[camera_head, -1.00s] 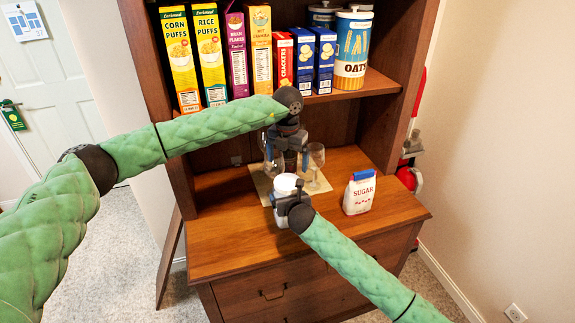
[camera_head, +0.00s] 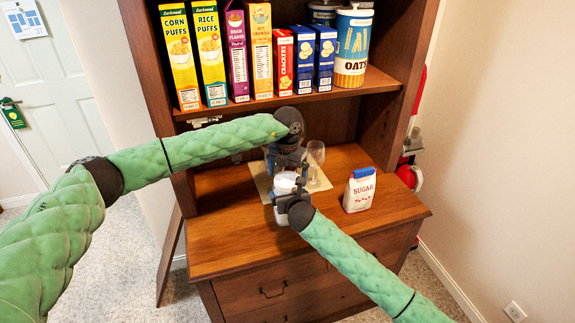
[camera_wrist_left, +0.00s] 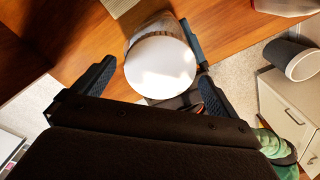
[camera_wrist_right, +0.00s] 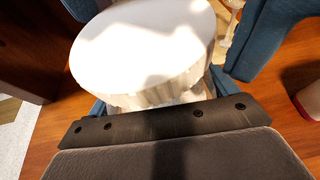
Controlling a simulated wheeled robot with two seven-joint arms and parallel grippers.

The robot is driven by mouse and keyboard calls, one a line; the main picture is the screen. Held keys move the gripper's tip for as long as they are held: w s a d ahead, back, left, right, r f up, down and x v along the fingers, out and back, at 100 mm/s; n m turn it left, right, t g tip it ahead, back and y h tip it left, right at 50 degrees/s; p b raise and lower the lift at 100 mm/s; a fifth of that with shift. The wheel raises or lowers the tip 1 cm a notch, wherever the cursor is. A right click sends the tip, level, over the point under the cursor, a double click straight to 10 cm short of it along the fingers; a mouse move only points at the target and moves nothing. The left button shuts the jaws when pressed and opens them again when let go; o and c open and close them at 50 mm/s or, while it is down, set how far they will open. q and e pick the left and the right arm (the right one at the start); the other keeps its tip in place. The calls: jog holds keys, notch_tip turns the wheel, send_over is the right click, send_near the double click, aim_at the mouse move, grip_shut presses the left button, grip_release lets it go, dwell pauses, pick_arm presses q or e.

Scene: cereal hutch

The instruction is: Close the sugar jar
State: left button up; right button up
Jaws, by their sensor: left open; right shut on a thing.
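The sugar jar (camera_head: 286,184) stands on the counter, with a flat white round top. The top fills the space between the fingers in the left wrist view (camera_wrist_left: 160,68) and is close up in the right wrist view (camera_wrist_right: 143,45). I cannot tell whether the lid is seated. My left gripper (camera_head: 287,168) is open, just above and behind the jar, with a finger on each side of the white top in its wrist view. My right gripper (camera_head: 288,200) is shut on the jar body from the front. The right gripper's fingertips are mostly hidden behind the jar.
A sugar bag (camera_head: 360,189) stands right of the jar. Cereal boxes and an oats canister (camera_head: 352,50) line the shelf above (camera_head: 300,99). The counter's front left (camera_head: 220,240) is clear.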

pick_arm(q)
jog(key=shift+f, duration=0.65)
jog(key=c, duration=1)
jog(key=shift+m, duration=1.6)
jog(key=o, duration=1)
jog(key=shift+o, duration=0.3)
